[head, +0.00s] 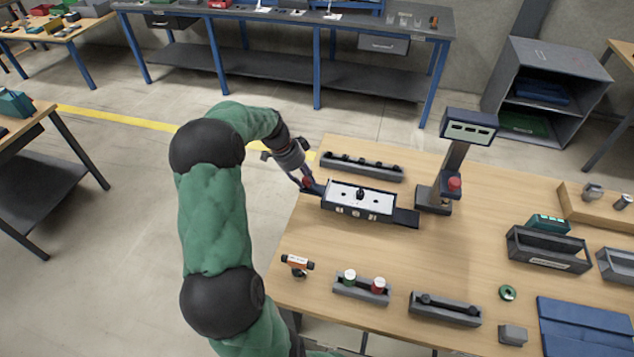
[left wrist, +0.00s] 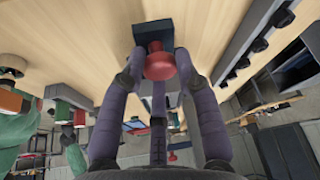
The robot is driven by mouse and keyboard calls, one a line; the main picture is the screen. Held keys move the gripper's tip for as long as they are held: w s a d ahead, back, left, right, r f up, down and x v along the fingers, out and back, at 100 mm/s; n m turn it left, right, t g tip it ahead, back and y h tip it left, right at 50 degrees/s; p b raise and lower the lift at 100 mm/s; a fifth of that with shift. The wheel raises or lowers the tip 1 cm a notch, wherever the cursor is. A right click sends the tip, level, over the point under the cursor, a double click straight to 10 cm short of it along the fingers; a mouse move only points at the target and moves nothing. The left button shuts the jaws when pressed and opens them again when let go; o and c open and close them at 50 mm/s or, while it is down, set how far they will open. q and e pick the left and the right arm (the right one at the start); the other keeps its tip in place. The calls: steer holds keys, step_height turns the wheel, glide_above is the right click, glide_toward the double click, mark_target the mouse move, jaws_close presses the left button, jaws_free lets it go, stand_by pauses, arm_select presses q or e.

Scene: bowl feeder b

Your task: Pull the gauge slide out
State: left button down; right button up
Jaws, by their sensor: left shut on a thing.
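The gauge (head: 358,201) is a dark box with a pale top, standing near the left side of the wooden table. A dark flat slide sticks out of its left end, and a dark flat piece (head: 406,218) shows at its right end. A red knob (head: 307,182) sits at the slide's left end; it also shows in the left wrist view (left wrist: 158,65), in front of a dark block (left wrist: 153,34). My left gripper (head: 305,181) is shut on the red knob, its fingers around it. My right gripper is not in view.
A long grey rack (head: 362,167) lies behind the gauge. A display stand (head: 455,160) with a red button stands to its right. A holder with green and red capped items (head: 361,289) and another rack (head: 445,309) lie in front. Floor is open left of the table.

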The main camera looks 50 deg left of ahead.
arm_select(q)
steer(key=shift+a+r, duration=0.2)
steer(key=shift+a, duration=0.15)
steer(key=c, duration=0.9)
jaws_free()
steer(key=shift+s+f, duration=0.1)
steer(key=v, duration=1.2)
